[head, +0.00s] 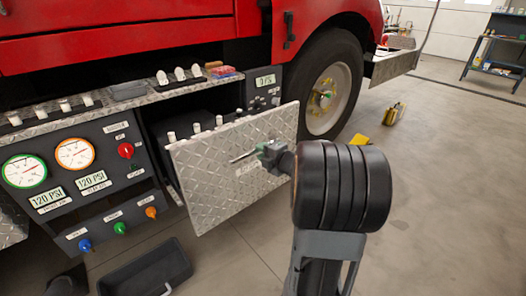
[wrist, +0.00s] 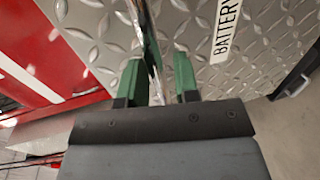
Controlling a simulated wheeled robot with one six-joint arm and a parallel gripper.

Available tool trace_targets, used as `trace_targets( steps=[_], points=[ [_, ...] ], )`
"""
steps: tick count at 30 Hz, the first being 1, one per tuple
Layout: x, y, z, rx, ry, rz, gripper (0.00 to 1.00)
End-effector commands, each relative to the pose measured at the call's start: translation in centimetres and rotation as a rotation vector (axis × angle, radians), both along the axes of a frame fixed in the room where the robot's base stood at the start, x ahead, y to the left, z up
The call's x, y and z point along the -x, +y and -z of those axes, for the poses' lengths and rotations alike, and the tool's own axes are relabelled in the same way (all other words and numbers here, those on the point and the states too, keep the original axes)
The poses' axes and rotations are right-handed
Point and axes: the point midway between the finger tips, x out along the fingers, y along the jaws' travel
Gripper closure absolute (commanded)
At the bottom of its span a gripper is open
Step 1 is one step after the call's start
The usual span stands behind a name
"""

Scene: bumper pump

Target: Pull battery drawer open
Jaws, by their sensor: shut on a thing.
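The battery drawer (head: 225,165) has a diamond-plate metal front and stands pulled out from the bumper panel, with dark contents and white knobs showing behind its front. Its label "BATTERY" (wrist: 227,30) shows in the wrist view. My gripper (head: 268,153) is at the drawer front, at the right part of its face. In the wrist view, my gripper's green fingers (wrist: 160,78) are on both sides of the shiny bar handle (wrist: 150,45) and are shut on it. In the head view the handle (head: 243,156) is partly hidden by my gripper.
The pump panel with gauges (head: 75,154) and coloured knobs is left of the drawer. A black open bin (head: 145,272) is on the floor at lower left. The truck wheel (head: 325,90) is behind the drawer. A yellow object (head: 361,140) lies on the floor.

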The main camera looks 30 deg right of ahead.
Motion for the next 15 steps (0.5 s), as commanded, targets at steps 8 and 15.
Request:
trace_targets(
  steps=[8, 15],
  points=[
    [-0.03, 0.05, 0.29, -0.003, 0.006, 0.002, 0.56],
    [0.17, 0.05, -0.07, -0.002, 0.001, 0.0, 0.56]
  ],
)
